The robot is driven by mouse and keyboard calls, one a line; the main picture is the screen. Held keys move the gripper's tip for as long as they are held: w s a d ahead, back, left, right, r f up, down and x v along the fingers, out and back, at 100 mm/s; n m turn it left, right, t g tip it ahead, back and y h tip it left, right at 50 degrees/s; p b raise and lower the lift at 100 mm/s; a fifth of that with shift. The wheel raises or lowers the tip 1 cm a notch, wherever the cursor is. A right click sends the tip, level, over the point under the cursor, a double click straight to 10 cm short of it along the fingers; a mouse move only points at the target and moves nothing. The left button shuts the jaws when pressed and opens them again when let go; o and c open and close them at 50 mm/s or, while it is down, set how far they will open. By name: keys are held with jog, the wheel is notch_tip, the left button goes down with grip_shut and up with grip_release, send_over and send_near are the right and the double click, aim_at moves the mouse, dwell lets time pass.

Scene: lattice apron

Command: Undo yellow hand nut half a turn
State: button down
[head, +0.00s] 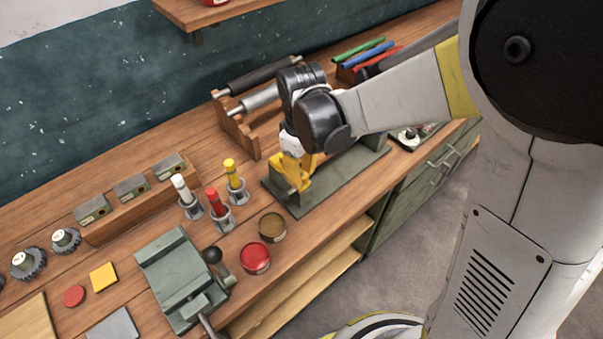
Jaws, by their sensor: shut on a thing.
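My gripper (290,184) points down over the left part of a flat green base plate (326,190) on the workbench. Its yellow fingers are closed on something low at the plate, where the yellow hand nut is. The nut itself cannot be told apart from the yellow fingers, which hide most of it. The nut's turn angle and any thread beneath it do not show. My dark wrist and pale forearm reach in from the right, above the plate.
White, red (216,203) and yellow (233,175) markers stand in holders left of the plate. Two round tins, brown (272,227) and red (255,258), sit near the front edge. A green vise (180,275) is front left; a wooden roller rack (238,128) stands behind.

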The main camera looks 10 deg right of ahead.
aim_at(302, 175)
jog(key=c, duration=1.1)
grip_release()
jog(key=shift+o, duration=0.2)
jog(key=shift+r, duration=0.1)
notch_tip(302, 175, up, 12)
jog(key=s+d+f+m+t+b, duration=0.2)
jog(key=s+d+m+t+b, duration=0.1)
jog(key=s+d+m, duration=0.1)
jog(key=s+d+f+m+t+b, duration=0.3)
jog(key=s+d+m+t, duration=0.1)
jog(key=s+d, duration=0.3)
jog(key=shift+d+f+m+b, duration=0.4)
jog(key=shift+d+m, duration=0.4)
jog(key=shift+d, duration=0.45)
